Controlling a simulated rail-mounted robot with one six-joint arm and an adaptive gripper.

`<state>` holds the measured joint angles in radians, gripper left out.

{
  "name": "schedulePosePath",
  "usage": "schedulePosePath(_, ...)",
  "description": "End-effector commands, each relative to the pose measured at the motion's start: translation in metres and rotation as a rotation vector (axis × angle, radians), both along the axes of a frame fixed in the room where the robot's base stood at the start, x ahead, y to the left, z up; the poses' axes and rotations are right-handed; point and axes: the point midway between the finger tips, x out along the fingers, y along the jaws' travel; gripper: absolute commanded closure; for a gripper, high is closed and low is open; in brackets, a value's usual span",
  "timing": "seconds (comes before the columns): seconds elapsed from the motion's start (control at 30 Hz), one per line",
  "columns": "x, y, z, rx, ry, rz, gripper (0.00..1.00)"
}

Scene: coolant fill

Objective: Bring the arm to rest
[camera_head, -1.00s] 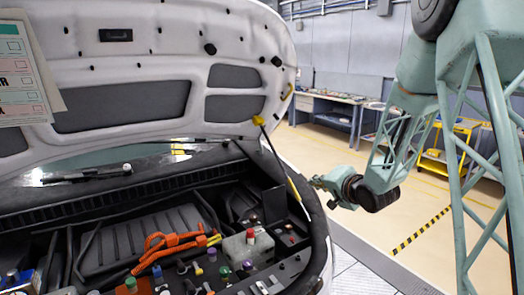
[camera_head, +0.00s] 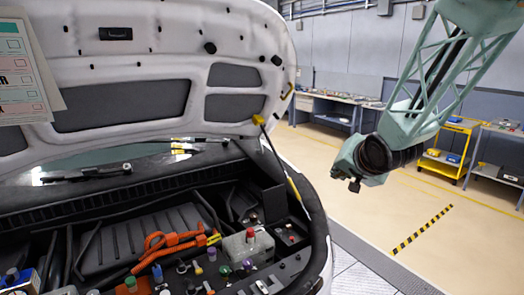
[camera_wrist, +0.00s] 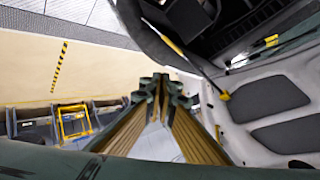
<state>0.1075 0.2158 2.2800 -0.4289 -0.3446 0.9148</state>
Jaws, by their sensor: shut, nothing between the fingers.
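My gripper (camera_wrist: 165,88) shows in the wrist view with its fingers closed together and nothing held between them. In the head view my wrist hangs over the open floor to the right of the car, clear of the engine bay; the fingers cannot be made out there. The car's engine bay (camera_head: 150,240) lies to the left under the raised hood (camera_head: 150,70). The hood's underside also fills the right of the wrist view (camera_wrist: 270,100).
A yellow prop rod (camera_head: 277,158) stands at the right of the engine bay. A workbench (camera_head: 335,108) and a yellow cart (camera_head: 447,150) stand at the back. Yellow-black floor tape (camera_head: 422,229) marks the floor at right. The floor around my wrist is free.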

Motion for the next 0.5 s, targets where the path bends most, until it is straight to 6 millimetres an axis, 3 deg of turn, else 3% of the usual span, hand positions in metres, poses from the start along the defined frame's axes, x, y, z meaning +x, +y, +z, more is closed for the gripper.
schedulePosePath(0.5,-0.092,-0.012,0.034,-0.157,0.114,0.010,1.00)
